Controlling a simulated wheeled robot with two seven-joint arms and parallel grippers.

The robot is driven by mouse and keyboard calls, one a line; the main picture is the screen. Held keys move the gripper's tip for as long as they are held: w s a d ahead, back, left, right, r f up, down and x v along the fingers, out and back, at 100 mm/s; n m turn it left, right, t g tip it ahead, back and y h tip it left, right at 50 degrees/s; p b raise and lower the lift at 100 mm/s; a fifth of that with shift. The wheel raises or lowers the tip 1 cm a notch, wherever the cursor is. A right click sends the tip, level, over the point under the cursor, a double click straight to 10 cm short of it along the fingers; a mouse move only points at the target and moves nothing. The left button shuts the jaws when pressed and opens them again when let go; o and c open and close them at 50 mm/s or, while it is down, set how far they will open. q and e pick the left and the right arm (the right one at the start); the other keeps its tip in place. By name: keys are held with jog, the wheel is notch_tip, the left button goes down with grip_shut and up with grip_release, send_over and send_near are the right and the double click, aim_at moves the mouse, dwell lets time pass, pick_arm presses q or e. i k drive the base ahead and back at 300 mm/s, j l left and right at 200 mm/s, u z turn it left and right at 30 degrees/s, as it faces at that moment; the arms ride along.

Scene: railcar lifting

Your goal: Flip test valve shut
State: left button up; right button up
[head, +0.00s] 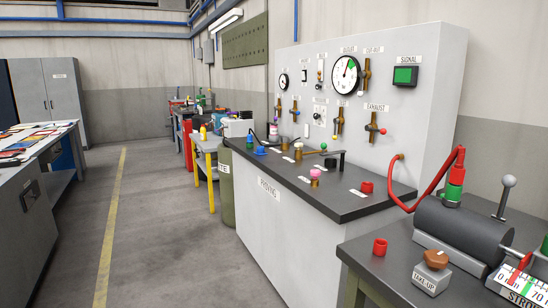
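The white control panel (425,120) stands at the right, with several brass valves on its face. One tall valve (366,76) is right of the large gauge (346,75). Another valve (338,124) is below that gauge. A valve with a red-tipped handle (375,128) sits near the label EXHAUST, its handle pointing right. Smaller brass valves (295,110) are further left. The other valve labels are too small to read, so I cannot tell which one is the test valve. Neither gripper is in view.
The dark bench top (335,209) below the panel carries small fittings and a black lever. A nearer table (390,265) holds a grey cylinder (465,233) with a red hose (437,190).

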aim_at(336, 121)
jog(key=i+j+z, duration=0.2)
jog(key=i+z, duration=0.15)
jog(key=i+j+z, duration=0.3)
jog(key=i, duration=0.25)
jog(key=i+j+u, duration=0.15)
jog(key=i+j, duration=0.3)
jog(key=i+j+u, duration=0.1)
jog(key=i+j, duration=0.3)
jog(key=i, duration=0.15)
jog(key=i+j+u, duration=0.15)
jog(key=i+j, duration=0.2)
jog(key=i, duration=0.15)
jog(key=i+j+u, duration=0.15)
jog(key=i+j, duration=0.15)
jog(key=i, duration=0.25)
